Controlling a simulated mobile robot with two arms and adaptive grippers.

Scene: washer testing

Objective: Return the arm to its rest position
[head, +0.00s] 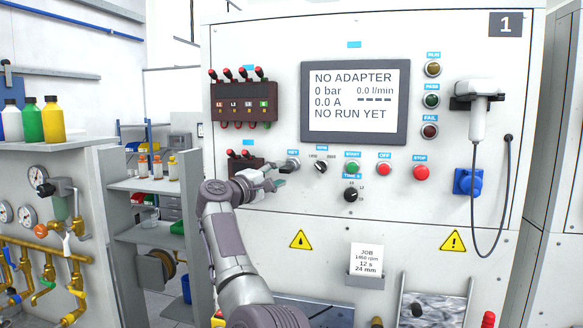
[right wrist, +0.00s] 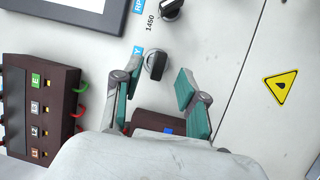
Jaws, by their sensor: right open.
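My right arm reaches up from the bottom of the head view to the front of the test panel (head: 450,215). My right gripper (head: 277,178) is open and empty near the key switch (head: 292,164), in front of the panel's left part. In the right wrist view the teal fingers of the gripper (right wrist: 155,105) stand apart. The dark knob of the key switch (right wrist: 155,64) shows beyond and between them, with no finger seen touching it. My left gripper is in neither view.
A screen (head: 353,103) reads "NO ADAPTER" and "NO RUN YET". Terminal blocks with red plugs (head: 244,102) sit above the gripper. Knobs and buttons (head: 352,168) lie to its right. A shelf unit (head: 150,184) and brass pipes (head: 40,250) stand at left.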

